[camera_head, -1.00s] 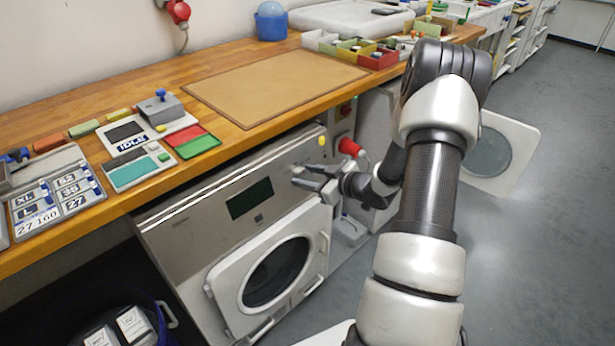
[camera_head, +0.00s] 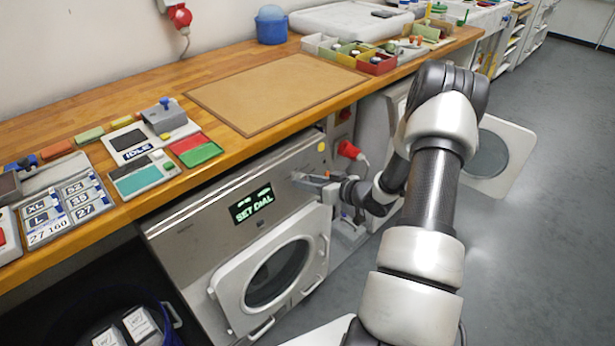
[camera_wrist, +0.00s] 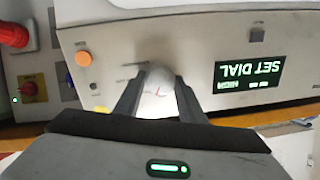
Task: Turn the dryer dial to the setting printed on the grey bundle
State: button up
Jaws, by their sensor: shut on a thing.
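The dryer (camera_head: 185,235) stands under the bench with its round door shut. Its dial (camera_wrist: 157,100) is a pale round knob with a small red mark on the front panel. My gripper (camera_wrist: 155,84) is shut on the dial, one finger on each side; in the head view my gripper (camera_head: 312,181) mostly hides it. The dryer display (camera_head: 252,204) is lit and reads SET DIAL; it shows upside down in the wrist view (camera_wrist: 247,73). Pale bundles with labels (camera_head: 138,325) are in a dark bin at the lower left; their print is too small to read.
The wooden bench (camera_head: 240,140) runs above the dryer, with a brown mat (camera_head: 270,90) and a size-label panel (camera_head: 65,205). A red plug (camera_head: 349,150) is right of the dryer. An open round door (camera_head: 490,155) stands farther right. Grey floor is clear at right.

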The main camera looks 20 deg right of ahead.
jog(key=m+p, duration=0.1)
jog(key=m, duration=0.3)
jog(key=m+p, duration=0.1)
jog(key=m, duration=0.3)
jog(key=m+t+p, duration=0.1)
jog(key=m, duration=0.3)
jog(key=shift+f+m+y, duration=0.25)
jog(key=shift+m+y, duration=0.05)
jog(key=shift+y, duration=0.1)
dwell(0.3)
jog(key=o, duration=1)
jog(key=shift+o, duration=0.2)
jog(key=shift+s+d, duration=0.1)
jog(key=p+v, duration=0.2)
jog(key=v, duration=1.5)
jog(key=shift+s, duration=0.15)
jog(key=shift+r, duration=0.15)
